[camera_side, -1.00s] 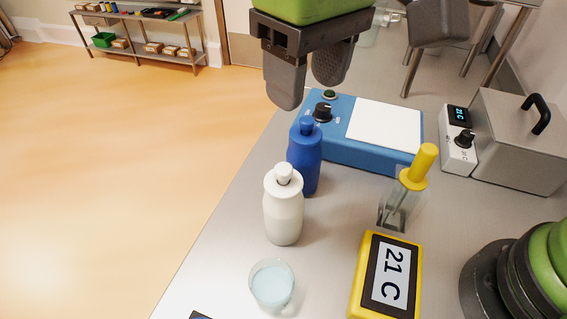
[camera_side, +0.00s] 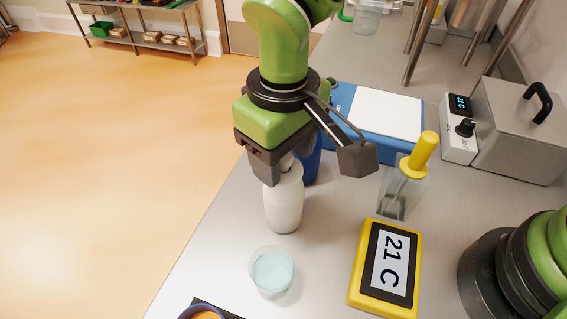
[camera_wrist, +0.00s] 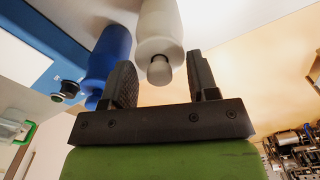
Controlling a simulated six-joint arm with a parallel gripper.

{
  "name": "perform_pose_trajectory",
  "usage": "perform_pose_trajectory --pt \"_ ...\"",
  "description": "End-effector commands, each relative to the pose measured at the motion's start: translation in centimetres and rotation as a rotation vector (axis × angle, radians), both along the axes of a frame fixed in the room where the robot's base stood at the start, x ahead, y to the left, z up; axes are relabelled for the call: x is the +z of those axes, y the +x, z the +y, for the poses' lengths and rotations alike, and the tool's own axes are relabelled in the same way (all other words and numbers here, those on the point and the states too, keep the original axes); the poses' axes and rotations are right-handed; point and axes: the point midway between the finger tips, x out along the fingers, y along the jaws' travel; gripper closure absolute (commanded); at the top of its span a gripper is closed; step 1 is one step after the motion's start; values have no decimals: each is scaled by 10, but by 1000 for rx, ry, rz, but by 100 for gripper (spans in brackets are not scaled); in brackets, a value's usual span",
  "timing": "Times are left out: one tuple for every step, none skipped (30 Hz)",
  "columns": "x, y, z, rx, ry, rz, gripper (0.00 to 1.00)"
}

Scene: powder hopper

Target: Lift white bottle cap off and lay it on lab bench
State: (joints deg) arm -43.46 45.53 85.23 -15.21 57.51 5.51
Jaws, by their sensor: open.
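The white bottle (camera_side: 284,205) stands upright on the lab bench (camera_side: 225,235). Its white cap (camera_side: 287,161) is partly hidden by my gripper in the side view. My gripper (camera_side: 278,172) is at the top of the white bottle, with its fingers around cap height. In the wrist view the cap (camera_wrist: 159,70) shows between the two spread fingers of my gripper (camera_wrist: 163,82), with gaps on both sides. The gripper is open and holds nothing.
A blue bottle (camera_side: 312,166) stands close behind the white one, mostly hidden. A glass of pale liquid (camera_side: 272,272) stands in front. A yellow 21 C display (camera_side: 386,268), a yellow-handled tool in a clear holder (camera_side: 415,165) and a blue device (camera_side: 345,110) are nearby. Bare bench lies between.

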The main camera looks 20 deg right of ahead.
Motion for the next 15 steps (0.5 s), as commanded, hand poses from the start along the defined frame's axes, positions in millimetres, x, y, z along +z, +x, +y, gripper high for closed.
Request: perform_pose_trajectory --pt "-2 0 0 0 0 0 46" --pt "-2 0 0 0 0 0 46" --pt "-2 0 0 0 0 -1 46" --pt "-2 0 0 0 0 -1 46" --pt "-2 0 0 0 0 -1 46" --pt "-1 0 0 0 0 -1 46" --pt "-1 0 0 0 0 -1 48" --pt "-1 0 0 0 0 -1 55" --pt "-1 0 0 0 0 -1 64" --pt "-1 0 0 1 0 -1 71" --pt "-1 0 0 1 0 -1 78" --pt "-1 0 0 1 0 -1 87" --pt "-1 0 0 1 0 -1 94" --pt "-1 0 0 1 0 -1 98" --pt "-1 0 0 1 0 -1 99"
